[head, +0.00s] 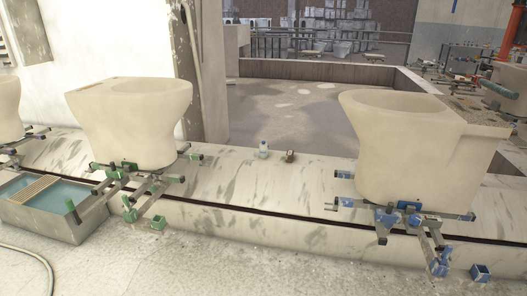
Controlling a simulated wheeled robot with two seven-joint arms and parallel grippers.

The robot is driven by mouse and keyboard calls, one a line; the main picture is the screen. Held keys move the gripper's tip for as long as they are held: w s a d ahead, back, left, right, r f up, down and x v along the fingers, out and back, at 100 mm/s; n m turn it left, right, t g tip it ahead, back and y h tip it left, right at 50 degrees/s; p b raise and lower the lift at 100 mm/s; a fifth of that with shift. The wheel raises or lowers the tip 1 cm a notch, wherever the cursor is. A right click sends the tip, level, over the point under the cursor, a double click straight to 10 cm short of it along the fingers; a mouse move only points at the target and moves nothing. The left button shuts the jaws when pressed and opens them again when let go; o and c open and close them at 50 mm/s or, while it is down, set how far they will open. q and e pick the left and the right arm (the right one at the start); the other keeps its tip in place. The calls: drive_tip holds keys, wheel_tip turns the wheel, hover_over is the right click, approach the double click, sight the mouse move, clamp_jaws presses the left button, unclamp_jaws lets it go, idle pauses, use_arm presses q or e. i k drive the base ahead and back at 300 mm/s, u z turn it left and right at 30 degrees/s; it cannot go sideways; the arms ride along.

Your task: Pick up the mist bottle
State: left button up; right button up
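A small pale bottle with a bluish label (263,149), likely the mist bottle, stands upright on the pale, streaked ledge (255,185). It is near the ledge's back edge, between two large toilet bowls. Its finer details are too small to make out. Neither of my grippers shows in the head view.
A small brown object (290,156) sits just right of the bottle. Toilet bowls stand on a green-marked holder (130,180) at left and a blue-marked holder (410,218) at right. A water trough (45,215) is at the lower left. The ledge between the bowls is mostly clear.

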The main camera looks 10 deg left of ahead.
sight(262, 148)
drive_tip(key=u, duration=0.1)
drive_tip(key=i, duration=1.3)
drive_tip(key=u, duration=0.8)
drive_tip(key=i, duration=1.2)
drive_tip(key=u, duration=0.45)
drive_tip(key=i, duration=0.95)
